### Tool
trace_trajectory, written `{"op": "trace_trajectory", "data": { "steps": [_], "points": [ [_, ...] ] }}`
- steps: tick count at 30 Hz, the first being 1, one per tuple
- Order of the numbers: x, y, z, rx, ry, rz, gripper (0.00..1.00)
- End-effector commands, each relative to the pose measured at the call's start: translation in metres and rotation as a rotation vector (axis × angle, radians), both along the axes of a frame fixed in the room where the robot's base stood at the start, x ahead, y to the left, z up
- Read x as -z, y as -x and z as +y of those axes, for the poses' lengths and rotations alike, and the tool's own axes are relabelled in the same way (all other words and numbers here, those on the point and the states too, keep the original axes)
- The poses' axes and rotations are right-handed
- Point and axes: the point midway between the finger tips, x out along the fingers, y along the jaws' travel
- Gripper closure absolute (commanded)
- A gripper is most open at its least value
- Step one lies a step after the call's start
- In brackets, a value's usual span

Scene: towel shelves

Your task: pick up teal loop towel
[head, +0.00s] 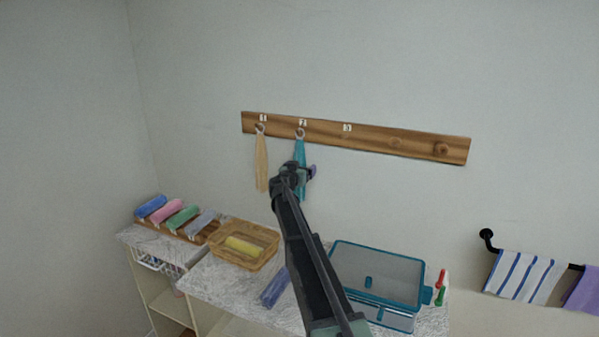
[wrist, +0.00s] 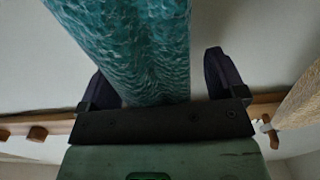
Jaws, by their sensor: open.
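The teal loop towel (head: 300,150) hangs by its ring from the second hook of the wooden wall rail in the head view. In the wrist view the teal towel (wrist: 135,40) fills the upper middle. My gripper (head: 301,171) is at the towel and hides part of its lower half in the head view. In the wrist view my gripper (wrist: 160,75) is open, with one dark finger on each side of the towel. A clear gap shows on the right side, less on the left. Whether the towel touches a finger, I cannot tell.
A beige towel (head: 262,162) hangs left of the teal one on the rail (head: 420,147). Below are rolled towels (head: 183,217), a basket (head: 222,259) with a yellow roll and a teal-rimmed bin (head: 345,246). A wall bar at right holds a striped towel (head: 522,277).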

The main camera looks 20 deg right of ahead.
Motion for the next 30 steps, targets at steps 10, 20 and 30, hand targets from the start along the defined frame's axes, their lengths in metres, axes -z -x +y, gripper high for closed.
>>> {"op": "trace_trajectory", "data": {
  "steps": [10, 20, 30],
  "points": [
    [0.0, 0.001, 0.001, 0.0, 0.0, 0.0, 0.52],
    [-0.002, 0.001, 0.001, 0.0, 0.0, 0.0, 0.66],
    [-0.015, 0.028, 0.028, -0.002, 0.0, 0.0, 0.66]
  ]
}}
